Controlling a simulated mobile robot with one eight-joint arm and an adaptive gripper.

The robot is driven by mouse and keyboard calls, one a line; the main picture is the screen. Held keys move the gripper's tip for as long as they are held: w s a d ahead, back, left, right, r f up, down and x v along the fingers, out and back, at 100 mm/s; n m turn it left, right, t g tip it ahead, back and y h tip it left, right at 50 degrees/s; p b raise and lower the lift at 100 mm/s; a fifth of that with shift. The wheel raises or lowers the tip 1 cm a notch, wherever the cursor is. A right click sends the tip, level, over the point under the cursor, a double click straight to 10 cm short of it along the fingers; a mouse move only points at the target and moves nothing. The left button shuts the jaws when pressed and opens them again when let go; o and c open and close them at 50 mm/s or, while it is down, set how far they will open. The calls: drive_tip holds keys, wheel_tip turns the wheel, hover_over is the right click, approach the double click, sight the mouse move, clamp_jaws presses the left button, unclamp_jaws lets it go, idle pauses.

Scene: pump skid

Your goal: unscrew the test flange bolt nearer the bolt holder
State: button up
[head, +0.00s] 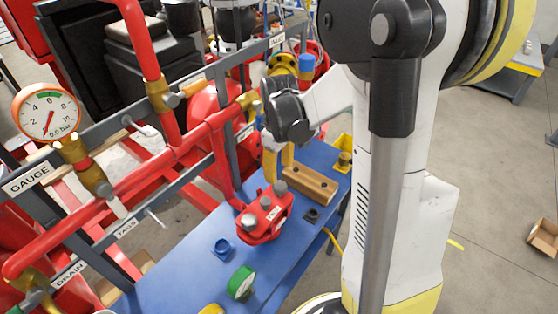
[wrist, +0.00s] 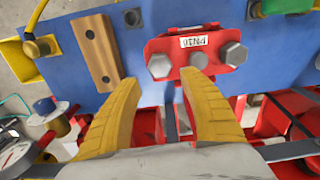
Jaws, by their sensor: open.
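The red test flange (head: 268,222) with a white label sits on the blue bench, and it also shows in the wrist view (wrist: 186,44). Its grey hex bolt nearer the bolt holder (wrist: 159,66) is on the left in the wrist view; in the head view this bolt (head: 280,187) is the upper right one. The other bolt (wrist: 233,54) is at the far side. The bolt holder seems to be the wooden block (head: 310,186) with two dark holes, also in the wrist view (wrist: 96,52). My gripper (wrist: 163,77) is open and empty, its yellow fingers close to the nearer bolt.
Red pipes and grey label rails of the skid (head: 180,150) run along the bench's left side. A yellow bin (head: 343,153) stands beyond the wooden block.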

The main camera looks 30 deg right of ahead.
sight(279, 186)
wheel_tip(279, 186, down, 8)
drive_tip(key=shift+f+b, duration=0.1)
drive_tip(key=shift+b, duration=0.8)
drive_tip(key=c, duration=1)
